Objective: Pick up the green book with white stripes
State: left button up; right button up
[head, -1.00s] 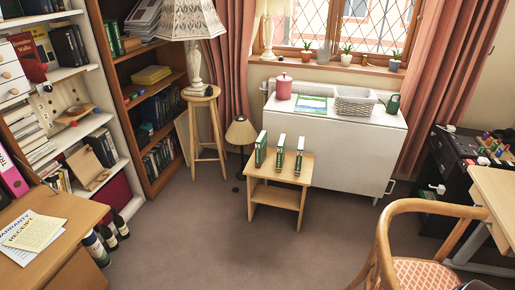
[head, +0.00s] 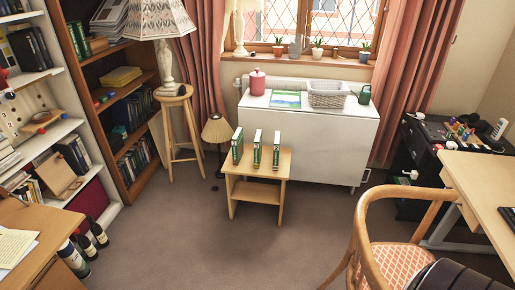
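Three green-and-white books stand upright, spaced apart, on a small wooden side table (head: 262,192) in the middle of the room. They are the left book (head: 237,147), the middle book (head: 257,149) and the right book (head: 276,151). They are too small here to tell which one carries white stripes. Neither of my grippers shows in the head view.
A white cabinet (head: 320,146) stands behind the side table, with a stool (head: 174,128) and small lamp (head: 217,131) to the left. A wooden chair (head: 392,250) is at front right, a desk (head: 487,185) beyond it. Bottles (head: 97,232) stand at left. Carpet (head: 205,245) before the table is clear.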

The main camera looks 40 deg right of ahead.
aim_at(278, 134)
jog(key=z, duration=1.3)
